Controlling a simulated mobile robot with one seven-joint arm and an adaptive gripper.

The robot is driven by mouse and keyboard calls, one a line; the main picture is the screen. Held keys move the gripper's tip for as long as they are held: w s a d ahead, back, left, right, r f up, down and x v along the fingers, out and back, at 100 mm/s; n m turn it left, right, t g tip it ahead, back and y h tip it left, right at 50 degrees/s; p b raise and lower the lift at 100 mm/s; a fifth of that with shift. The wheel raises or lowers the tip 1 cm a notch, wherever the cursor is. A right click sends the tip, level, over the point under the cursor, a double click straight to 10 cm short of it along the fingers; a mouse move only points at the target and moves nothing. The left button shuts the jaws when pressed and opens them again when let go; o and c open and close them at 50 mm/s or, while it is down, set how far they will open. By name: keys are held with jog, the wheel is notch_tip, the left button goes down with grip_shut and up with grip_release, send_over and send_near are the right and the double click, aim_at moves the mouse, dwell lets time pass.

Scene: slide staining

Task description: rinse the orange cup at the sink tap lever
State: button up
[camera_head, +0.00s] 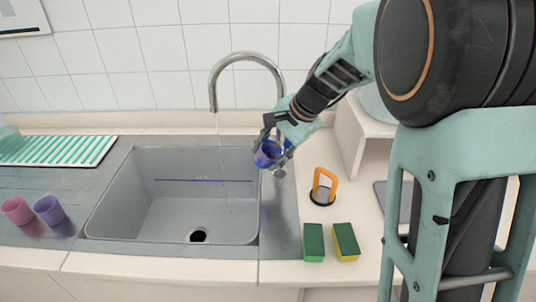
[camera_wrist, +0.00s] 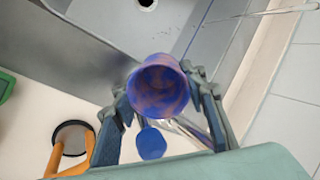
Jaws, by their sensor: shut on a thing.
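A cup (camera_head: 267,153) with mottled blue-purple and dull orange-pink colouring is held in my gripper (camera_head: 274,133) over the right rim of the sink. No plainly orange cup shows. In the wrist view the cup (camera_wrist: 158,88) sits between both fingers of my gripper (camera_wrist: 163,80), its round end facing the camera. The curved chrome tap (camera_head: 246,56) rises behind the basin, its spout left of the cup. A blue disc (camera_wrist: 151,143) and chrome metal (camera_wrist: 190,130) show beside the cup; I cannot tell whether they are the lever.
The grey sink (camera_head: 130,190) is empty. A pink cup (camera_head: 17,210) and a purple cup (camera_head: 49,210) stand at left, below a ribbed drying mat (camera_head: 60,150). An orange handle on a dark round base (camera_head: 324,187) and two sponges (camera_head: 314,241) are on the right counter.

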jog(key=shift+w+a+f+p, duration=0.5)
jog(key=shift+w+a, duration=0.5)
jog(key=shift+a, duration=1)
jog(key=shift+w+a+f+p, duration=0.5)
jog(key=shift+w+a, duration=0.45)
jog(key=shift+a, duration=1.05)
jog(key=shift+w+a+f+p, duration=0.45)
jog(key=shift+w+a, duration=0.55)
jog(key=shift+a, duration=1)
jog(key=shift+w+d, duration=0.3)
jog(key=shift+w, duration=0.25)
jog(key=shift+s, duration=0.1)
jog(key=shift+s+a, duration=0.3)
jog(key=shift+s, duration=0.15)
